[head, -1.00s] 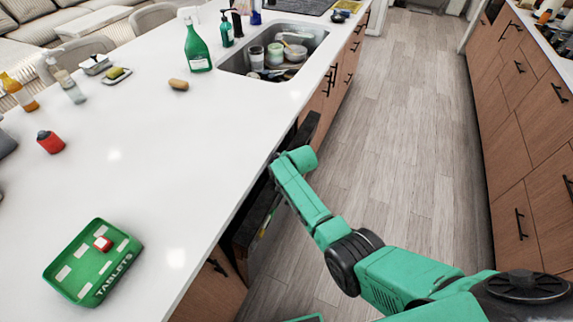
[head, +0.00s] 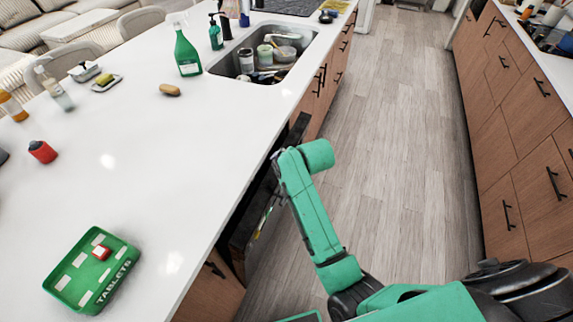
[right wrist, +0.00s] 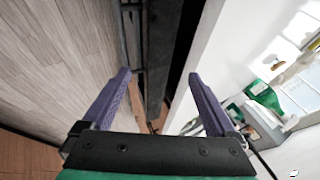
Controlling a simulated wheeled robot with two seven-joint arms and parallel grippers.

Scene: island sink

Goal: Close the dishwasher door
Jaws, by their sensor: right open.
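The dishwasher door (head: 299,129) shows as a dark panel edge under the right side of the white island counter. It stands slightly out from the counter front, with a dark gap beside it, so it looks partly open and nearly upright. My right arm covers its middle. In the right wrist view the door edge (right wrist: 160,60) runs away between and beyond the fingers of my right gripper (right wrist: 158,78). This gripper is open and empty; contact with the door cannot be made out. It is hidden behind my arm in the head view. My left gripper is not in view.
The white counter (head: 150,150) holds a green tablets tray (head: 92,270) and a green spray bottle (head: 187,55), near a sink (head: 265,50) with dishes. The wooden floor (head: 400,150) is clear, up to the drawers (head: 520,150) at the right.

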